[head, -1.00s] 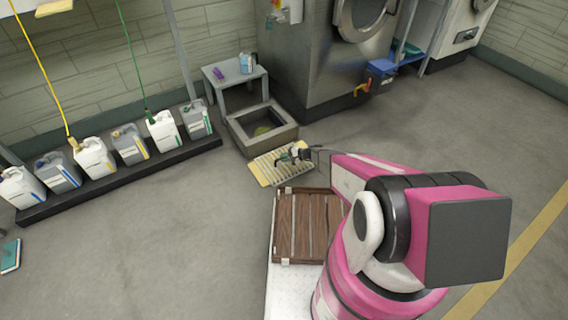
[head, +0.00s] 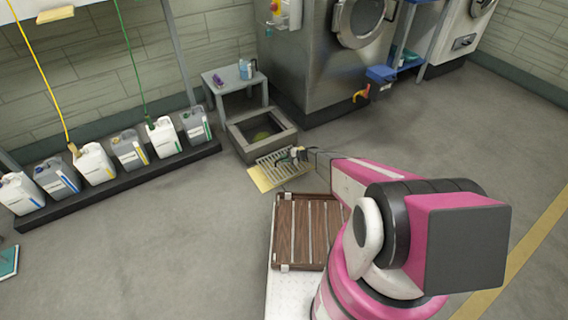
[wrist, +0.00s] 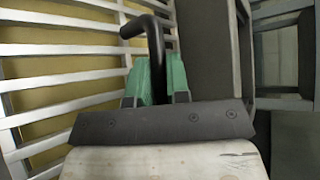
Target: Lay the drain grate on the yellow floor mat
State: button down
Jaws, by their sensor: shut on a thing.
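The drain grate (head: 285,166) is a pale slatted panel over the yellow floor mat (head: 263,180), whose left part shows bare in the head view. In the wrist view the grate's slats (wrist: 60,77) fill the left side, with the yellow mat (wrist: 45,128) showing between them. My gripper (head: 298,154) is at the grate's upper right part. Its green fingers (wrist: 158,80) are shut on a dark bent handle (wrist: 152,42) of the grate. I cannot tell whether the grate touches the mat or hangs just above it.
An open square sump (head: 262,132) with a raised rim lies just behind the mat. A small grey table (head: 234,80) and a steel machine (head: 318,60) stand beyond. A brown slatted rack (head: 308,230) sits in front.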

aim_at(278, 163)
jog(key=shift+f, duration=1.6)
jog(key=shift+f, duration=0.1)
jog(key=c, duration=1.1)
grip_release()
